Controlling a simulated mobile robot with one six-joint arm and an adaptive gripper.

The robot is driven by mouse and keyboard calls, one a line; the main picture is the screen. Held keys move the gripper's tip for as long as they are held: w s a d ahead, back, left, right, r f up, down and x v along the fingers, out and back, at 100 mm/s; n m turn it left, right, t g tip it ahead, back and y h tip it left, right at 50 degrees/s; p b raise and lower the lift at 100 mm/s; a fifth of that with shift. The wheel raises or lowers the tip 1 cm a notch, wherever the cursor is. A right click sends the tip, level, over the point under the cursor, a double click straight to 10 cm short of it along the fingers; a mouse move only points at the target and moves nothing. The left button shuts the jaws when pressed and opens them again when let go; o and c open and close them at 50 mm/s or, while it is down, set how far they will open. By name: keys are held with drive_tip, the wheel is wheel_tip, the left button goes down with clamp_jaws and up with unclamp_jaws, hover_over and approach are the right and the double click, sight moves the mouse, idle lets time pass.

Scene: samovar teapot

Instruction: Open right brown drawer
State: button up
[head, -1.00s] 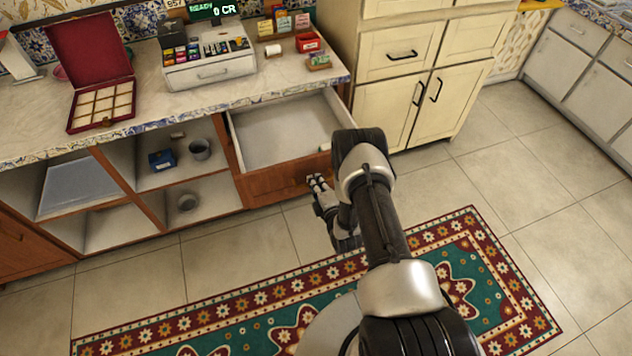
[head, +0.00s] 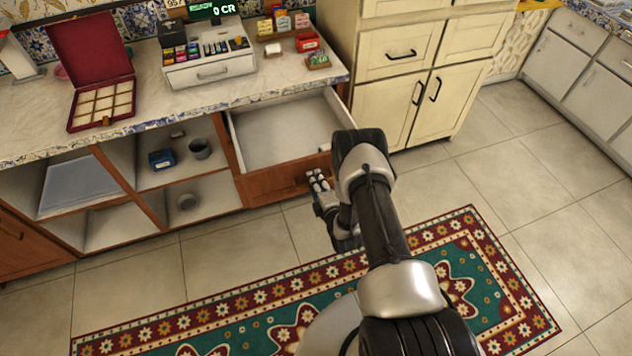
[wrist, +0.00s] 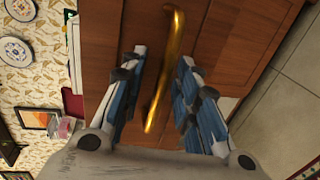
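The right brown drawer (head: 268,186) stands pulled out under the counter in the head view. Its pale, empty-looking interior shows, and my arm hides part of its right side. Its brown front fills much of the wrist view (wrist: 222,45). The gold bar handle (wrist: 176,50) runs between my gripper's two fingers in the wrist view, with a gap on each side. My gripper (wrist: 163,58) is open and not closed on the handle. In the head view my gripper (head: 318,178) is at the drawer front, right of its middle.
Open shelves (head: 165,205) left of the drawer hold a blue box (head: 162,159) and cups. A cash register (head: 208,68) and an open red box (head: 95,75) stand on the counter. A cream cabinet (head: 385,105) is to the right. A patterned rug (head: 240,320) lies on the tiled floor.

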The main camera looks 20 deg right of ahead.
drive_tip(key=v, duration=1.2)
idle(0.4)
